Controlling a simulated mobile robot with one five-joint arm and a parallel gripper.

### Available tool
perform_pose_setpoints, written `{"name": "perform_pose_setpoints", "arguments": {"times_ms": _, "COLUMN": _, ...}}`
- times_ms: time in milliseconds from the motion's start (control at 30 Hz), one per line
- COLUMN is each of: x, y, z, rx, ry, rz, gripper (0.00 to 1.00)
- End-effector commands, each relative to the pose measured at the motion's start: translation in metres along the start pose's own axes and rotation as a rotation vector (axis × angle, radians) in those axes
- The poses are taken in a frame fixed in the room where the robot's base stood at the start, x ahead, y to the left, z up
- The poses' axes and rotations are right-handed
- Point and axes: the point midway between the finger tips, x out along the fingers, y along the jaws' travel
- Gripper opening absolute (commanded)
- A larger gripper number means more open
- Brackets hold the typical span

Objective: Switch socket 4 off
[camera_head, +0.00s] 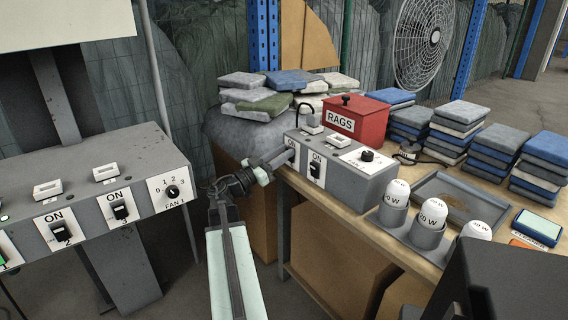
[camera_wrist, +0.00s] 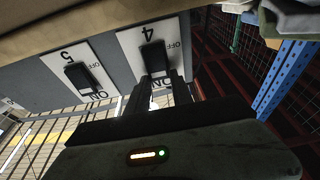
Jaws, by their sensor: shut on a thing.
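A grey socket box (camera_head: 372,182) stands at the left end of the workbench. Its front has white plates with black rocker switches. The plate of socket 4 (camera_wrist: 130,42) shows in the wrist view, with its black switch (camera_wrist: 153,56) between the OFF and ON marks. In the head view my gripper (camera_head: 283,160) reaches the left plate and partly covers it. In the wrist view my gripper (camera_wrist: 157,82) has its fingertips at the ON-side end of the socket 4 switch, shut on it. The fingers hide part of the ON mark, and the switch's tilt is unclear.
The socket 5 switch (camera_wrist: 80,77) sits close beside socket 4. A black knob (camera_head: 367,155) is on the box top. A red RAGS box (camera_head: 357,117), folded cloths (camera_head: 262,102) and bulbs in holders (camera_head: 432,213) are nearby. Another switch panel (camera_head: 90,195) stands left.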

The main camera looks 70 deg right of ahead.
Motion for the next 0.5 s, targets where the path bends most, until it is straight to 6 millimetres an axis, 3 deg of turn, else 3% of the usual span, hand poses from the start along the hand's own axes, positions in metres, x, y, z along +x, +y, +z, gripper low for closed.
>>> {"name": "perform_pose_setpoints", "arguments": {"times_ms": 367, "x": -0.0009, "y": 0.0036, "z": 0.0014, "rx": 0.001, "ry": 0.017, "rz": 0.009, "gripper": 0.0}}
{"name": "perform_pose_setpoints", "arguments": {"times_ms": 400, "x": -0.0009, "y": 0.0035, "z": 0.0014, "rx": 0.001, "ry": 0.017, "rz": 0.009, "gripper": 0.35}}
{"name": "perform_pose_setpoints", "arguments": {"times_ms": 467, "x": -0.001, "y": 0.0032, "z": 0.0013, "rx": 0.001, "ry": 0.017, "rz": 0.008, "gripper": 0.49}}
{"name": "perform_pose_setpoints", "arguments": {"times_ms": 500, "x": -0.001, "y": 0.0029, "z": 0.0012, "rx": 0.001, "ry": 0.017, "rz": 0.007, "gripper": 0.49}}
